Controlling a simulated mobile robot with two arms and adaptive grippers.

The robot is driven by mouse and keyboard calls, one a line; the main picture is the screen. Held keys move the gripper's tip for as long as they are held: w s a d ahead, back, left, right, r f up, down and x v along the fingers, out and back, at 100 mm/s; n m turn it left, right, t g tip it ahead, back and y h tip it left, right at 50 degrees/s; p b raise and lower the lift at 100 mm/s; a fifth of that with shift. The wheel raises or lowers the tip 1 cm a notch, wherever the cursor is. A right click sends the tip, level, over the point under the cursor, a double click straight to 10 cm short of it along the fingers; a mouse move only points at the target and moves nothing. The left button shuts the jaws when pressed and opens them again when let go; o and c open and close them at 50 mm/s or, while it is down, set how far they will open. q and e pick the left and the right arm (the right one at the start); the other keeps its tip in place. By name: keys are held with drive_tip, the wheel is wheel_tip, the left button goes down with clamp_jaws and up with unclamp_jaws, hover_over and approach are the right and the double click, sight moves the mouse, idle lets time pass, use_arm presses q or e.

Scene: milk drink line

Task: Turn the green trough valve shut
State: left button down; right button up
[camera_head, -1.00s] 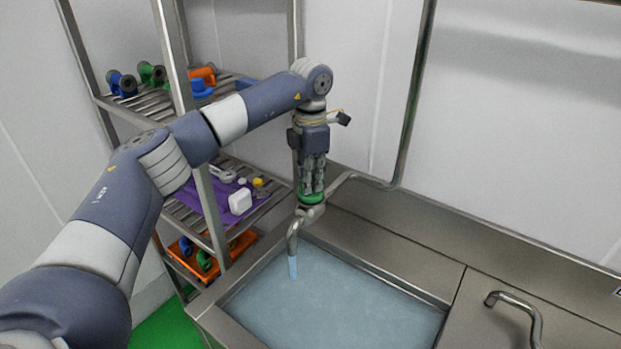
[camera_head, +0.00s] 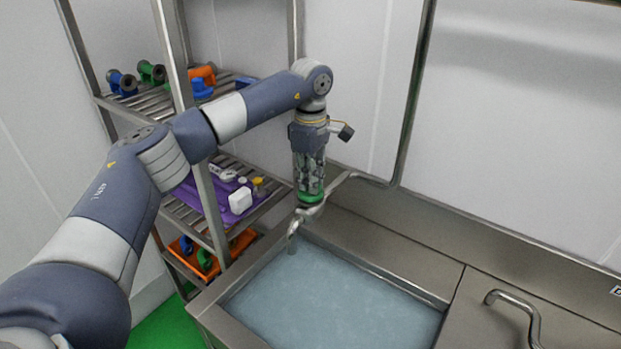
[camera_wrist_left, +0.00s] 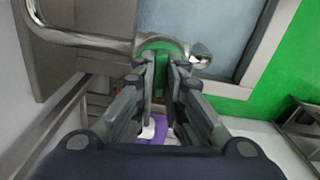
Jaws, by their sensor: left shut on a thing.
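The green trough valve (camera_head: 311,198) sits on the metal pipe above the trough's back left corner. My left gripper (camera_head: 311,188) points straight down and is shut on the valve's handle. In the left wrist view the green valve handle (camera_wrist_left: 161,72) lies between the two fingers (camera_wrist_left: 161,80). The spout (camera_head: 293,232) below the valve hangs over the trough, and no water stream shows from it. The trough (camera_head: 232,312) holds bluish water. My right gripper is not in view.
A metal rack (camera_head: 205,215) stands close at the left, with coloured fittings on its upper shelf, a purple mat (camera_head: 205,205) and an orange tray (camera_head: 240,243) lower down. A second bent spout (camera_head: 515,300) is at the right. A wall stands behind.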

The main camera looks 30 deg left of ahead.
use_arm(q)
drive_tip(key=shift+w+r+m, duration=0.1)
drive_tip(key=shift+r+m, duration=0.05)
drive_tip(key=shift+m, duration=0.55)
drive_tip(key=c, duration=1.7)
unclamp_jaws()
drive_tip(key=shift+o, duration=0.2)
wheel_tip(320, 180, up, 12)
